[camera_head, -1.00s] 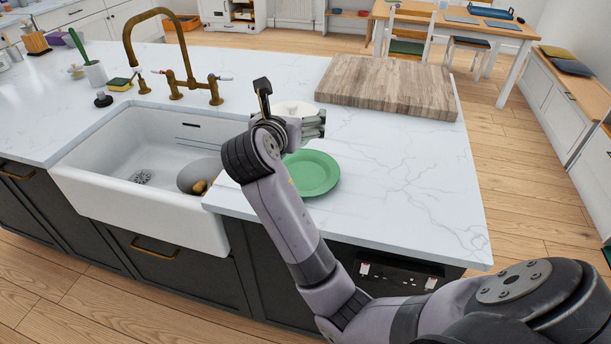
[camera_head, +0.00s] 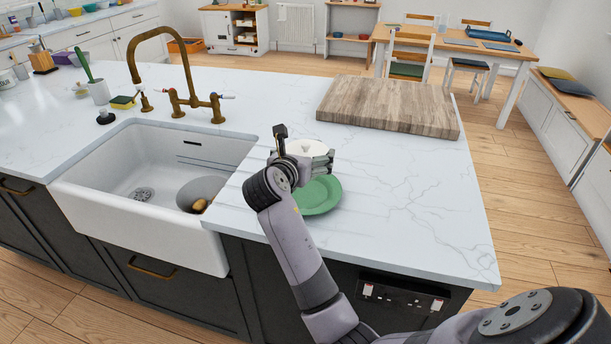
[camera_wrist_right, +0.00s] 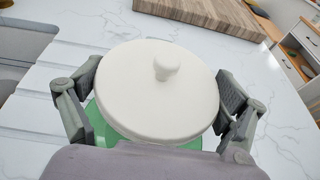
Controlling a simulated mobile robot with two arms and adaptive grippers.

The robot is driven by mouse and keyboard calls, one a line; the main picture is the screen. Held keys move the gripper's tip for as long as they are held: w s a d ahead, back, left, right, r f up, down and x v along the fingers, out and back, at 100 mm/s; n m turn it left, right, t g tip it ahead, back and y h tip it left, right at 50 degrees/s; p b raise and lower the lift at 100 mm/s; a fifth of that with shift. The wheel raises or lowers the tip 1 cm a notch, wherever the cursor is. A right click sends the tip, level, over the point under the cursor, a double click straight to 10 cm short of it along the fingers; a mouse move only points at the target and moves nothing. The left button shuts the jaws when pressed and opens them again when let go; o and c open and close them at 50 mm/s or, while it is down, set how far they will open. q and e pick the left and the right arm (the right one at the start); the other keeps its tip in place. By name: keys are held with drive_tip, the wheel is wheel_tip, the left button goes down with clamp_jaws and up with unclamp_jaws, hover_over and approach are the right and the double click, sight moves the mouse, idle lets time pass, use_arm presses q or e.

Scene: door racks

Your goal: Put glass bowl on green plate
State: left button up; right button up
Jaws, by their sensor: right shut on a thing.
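My right gripper (camera_head: 310,163) is shut on a round white lidded dish (camera_head: 306,148) with a small knob on top. In the wrist view the white dish (camera_wrist_right: 160,95) sits level between the two fingers (camera_wrist_right: 158,108). Its underside is hidden, and I cannot tell if it is glass. The green plate (camera_head: 320,196) lies flat on the counter, partly covered by the dish and gripper. Green rim (camera_wrist_right: 103,128) shows below the dish in the wrist view. I cannot tell whether dish and plate touch. My left gripper is not in view.
The white sink (camera_head: 140,215) lies to the left, with a grey round bowl (camera_head: 183,193) holding a brownish thing. A brass tap (camera_head: 178,105) stands behind it. A wooden board (camera_head: 390,105) lies behind the plate. Bare marble counter (camera_head: 420,210) is free to the right.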

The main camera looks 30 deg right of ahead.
drive_tip(key=shift+f, duration=3)
drive_tip(key=o, duration=1.5)
drive_tip(key=shift+f, duration=0.1)
drive_tip(key=p+v, duration=0.9)
drive_tip(key=v, duration=0.3)
drive_tip(key=shift+s, duration=0.1)
